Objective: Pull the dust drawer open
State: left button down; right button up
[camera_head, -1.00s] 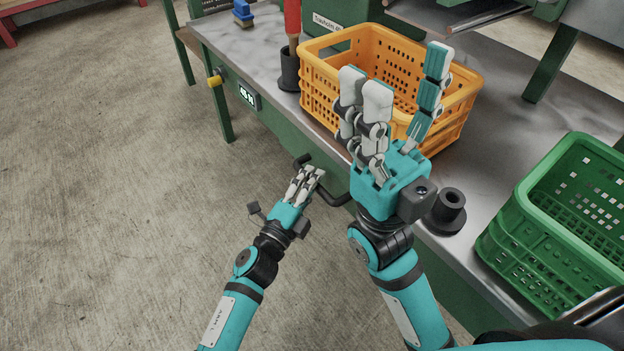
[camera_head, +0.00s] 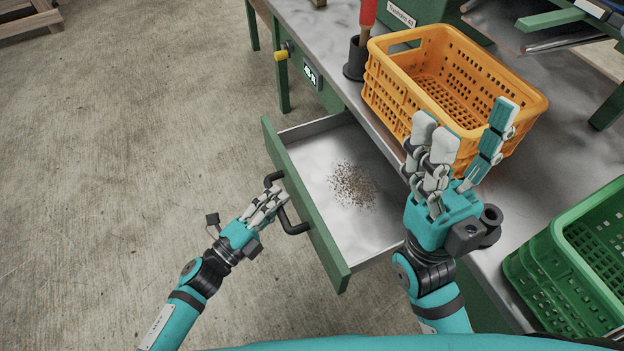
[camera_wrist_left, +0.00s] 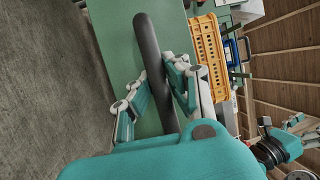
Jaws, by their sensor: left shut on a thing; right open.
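The dust drawer (camera_head: 305,205) stands pulled out from the green bench, with a grey metal inside and a patch of brown debris (camera_head: 353,185) on its floor. Its black bar handle (camera_head: 287,217) is on the green front. My left gripper (camera_head: 268,203) is shut on the handle; the fingers hide the middle of the bar. In the left wrist view the handle (camera_wrist_left: 150,60) runs between the fingers (camera_wrist_left: 160,90), with the green front behind. My right gripper (camera_head: 465,150) is open and empty, its fingers pointing up, above the bench edge near the orange crate.
An orange crate (camera_head: 390,85) and a green crate (camera_head: 553,262) stand on the metal bench top. A black holder (camera_head: 355,62) with a red-handled tool (camera_head: 368,14) is left of the orange crate. A display (camera_head: 310,73) is on the bench side.

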pick_arm(q)
jog(key=s+a, duration=0.2)
jog(key=a, duration=0.3)
jog(key=shift+s+a+f+p, duration=0.15)
jog(key=shift+a+p, duration=0.15)
jog(key=shift+a, duration=0.1)
jog(key=c, duration=1.2)
grip_release()
jog(key=shift+c, duration=0.2)
jog(key=v, duration=1.2)
